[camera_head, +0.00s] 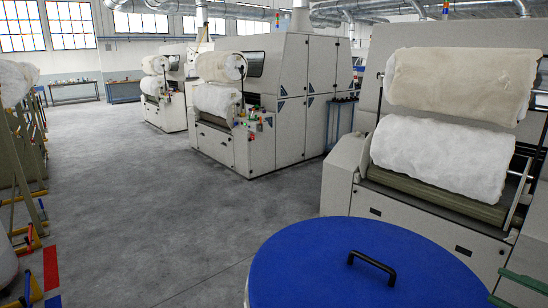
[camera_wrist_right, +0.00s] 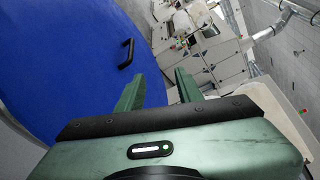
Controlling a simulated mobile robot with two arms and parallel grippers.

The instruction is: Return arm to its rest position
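My right gripper (camera_wrist_right: 160,88) shows in the right wrist view with its two green fingers apart and nothing between them. In the head view only a green part of my right arm shows, at the bottom right corner beside the blue lid. The round blue lid (camera_head: 330,278) with a black handle (camera_head: 372,264) lies flat in front of me. The lid also fills the left of the right wrist view (camera_wrist_right: 60,70), with its handle (camera_wrist_right: 126,54) beyond the fingers, apart from them. My left gripper is not in view.
A carding machine (camera_head: 420,238) with fibre rolls (camera_head: 440,155) stands close at the right, behind the lid. More machines (camera_head: 290,70) stand farther back. Racks (camera_head: 28,190) with coloured parts line the left edge. The grey floor (camera_head: 150,210) between is clear.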

